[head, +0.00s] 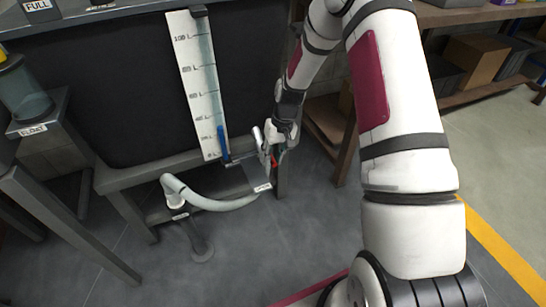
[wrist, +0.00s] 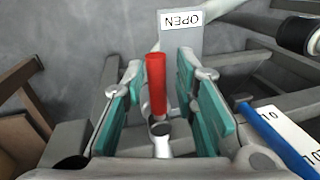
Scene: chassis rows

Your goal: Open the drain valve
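The drain valve's red handle (wrist: 156,83) stands between my gripper's two teal-padded fingers in the wrist view, with a gap on each side. My gripper (wrist: 160,100) is open around it and does not visibly touch it. The valve's metal stem (wrist: 161,145) shows below the handle. A grey plate with an OPEN label (wrist: 181,19), upside down in this view, is just beyond the handle. In the head view my gripper (head: 270,150) is at the tank's lower right corner, and only a bit of red (head: 274,161) shows beside it. The valve body is mostly hidden there.
The black tank (head: 120,90) carries a white litre gauge (head: 196,80) and sits on a grey frame (head: 150,172). A FLOAT-labelled stand (head: 33,130) is at left. Wooden shelves (head: 480,60) stand at right.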

